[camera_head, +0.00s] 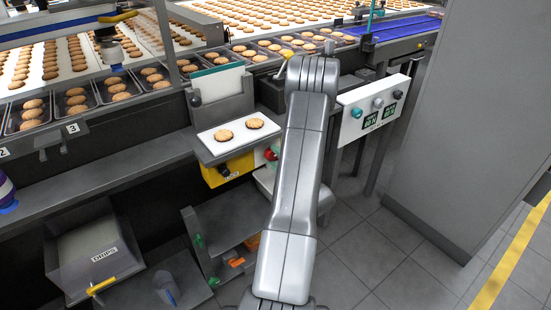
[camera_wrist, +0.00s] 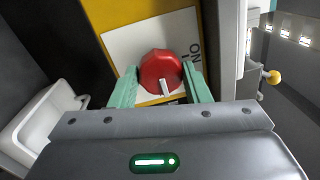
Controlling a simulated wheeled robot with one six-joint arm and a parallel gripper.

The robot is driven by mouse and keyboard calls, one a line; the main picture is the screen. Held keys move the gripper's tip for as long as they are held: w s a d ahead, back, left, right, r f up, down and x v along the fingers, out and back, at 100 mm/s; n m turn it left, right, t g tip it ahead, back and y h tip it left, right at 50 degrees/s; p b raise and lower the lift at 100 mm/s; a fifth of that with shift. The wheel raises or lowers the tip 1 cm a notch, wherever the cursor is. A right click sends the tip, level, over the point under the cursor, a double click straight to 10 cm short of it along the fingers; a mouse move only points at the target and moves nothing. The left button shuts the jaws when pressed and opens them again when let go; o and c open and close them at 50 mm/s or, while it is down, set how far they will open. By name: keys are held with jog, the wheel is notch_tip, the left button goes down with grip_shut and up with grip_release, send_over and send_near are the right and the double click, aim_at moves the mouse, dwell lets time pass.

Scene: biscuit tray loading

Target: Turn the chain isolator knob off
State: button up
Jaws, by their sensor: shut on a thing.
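The chain isolator knob (camera_wrist: 160,68) is red, with a white pointer bar, on a white plate (camera_wrist: 122,42) set on a yellow panel in the wrist view. The plate carries the lettering "ON" at its right; other lettering is hidden. My gripper (camera_wrist: 161,82) has pale green fingers on the left and right of the knob and is shut on it. The pointer bar points down in the wrist picture, toward my gripper's body.
A shelf with two biscuits on a white board (camera_head: 238,136) juts out above the yellow box (camera_head: 228,170). A white control panel (camera_head: 372,108) stands to the right. A grey cabinet (camera_head: 475,120) bounds the right side. Clear floor lies between them.

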jog(key=o, duration=1)
jog(key=shift+c, duration=0.2)
jog(key=v, duration=1.3)
jog(key=shift+s+d, duration=0.25)
jog(key=shift+s, duration=0.05)
jog(key=x, duration=1.4)
jog(key=shift+s+d+f, duration=0.1)
jog(key=shift+s, duration=0.05)
